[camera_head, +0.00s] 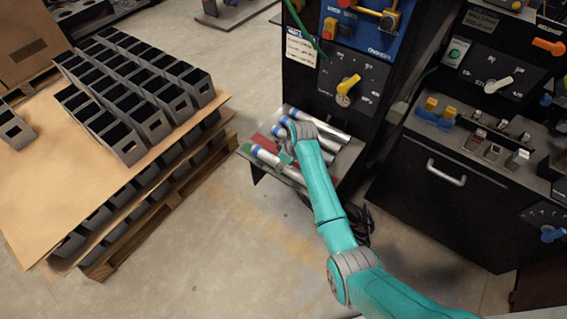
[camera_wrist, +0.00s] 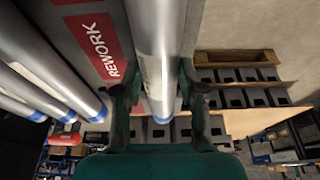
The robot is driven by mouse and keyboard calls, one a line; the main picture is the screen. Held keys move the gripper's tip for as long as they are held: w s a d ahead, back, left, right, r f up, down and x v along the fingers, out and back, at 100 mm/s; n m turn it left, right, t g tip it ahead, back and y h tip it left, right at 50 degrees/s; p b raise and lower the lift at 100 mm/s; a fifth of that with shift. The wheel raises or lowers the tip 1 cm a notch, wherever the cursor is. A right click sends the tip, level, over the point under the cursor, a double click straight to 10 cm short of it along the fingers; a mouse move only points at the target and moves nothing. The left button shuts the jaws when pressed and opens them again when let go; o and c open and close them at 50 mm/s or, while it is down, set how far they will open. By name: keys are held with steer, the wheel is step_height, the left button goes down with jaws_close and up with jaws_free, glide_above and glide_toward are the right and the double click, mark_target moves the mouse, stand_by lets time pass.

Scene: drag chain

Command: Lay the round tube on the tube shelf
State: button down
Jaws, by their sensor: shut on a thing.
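My gripper (camera_wrist: 161,98) is shut on a silver round tube (camera_wrist: 157,45) with a blue band near its end, one finger on each side. In the head view the held tube (camera_head: 268,158) is over the front part of the tube shelf (camera_head: 344,160), its blue-banded end towards the pallet. My gripper (camera_head: 289,156) partly hides it there. Whether the tube touches the shelf or is just above it, I cannot tell. A red REWORK label (camera_wrist: 97,43) is on the shelf surface left of the tube in the wrist view.
Other silver tubes (camera_wrist: 35,55) with blue bands lie at the back of the shelf, to the left in the wrist view. A black machine (camera_head: 345,75) with knobs stands behind the shelf. A pallet stack with black square boxes (camera_head: 135,140) stands left, with floor between.

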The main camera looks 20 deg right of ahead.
steer(key=c, duration=0.6)
jaws_free()
steer(key=v, duration=1.2)
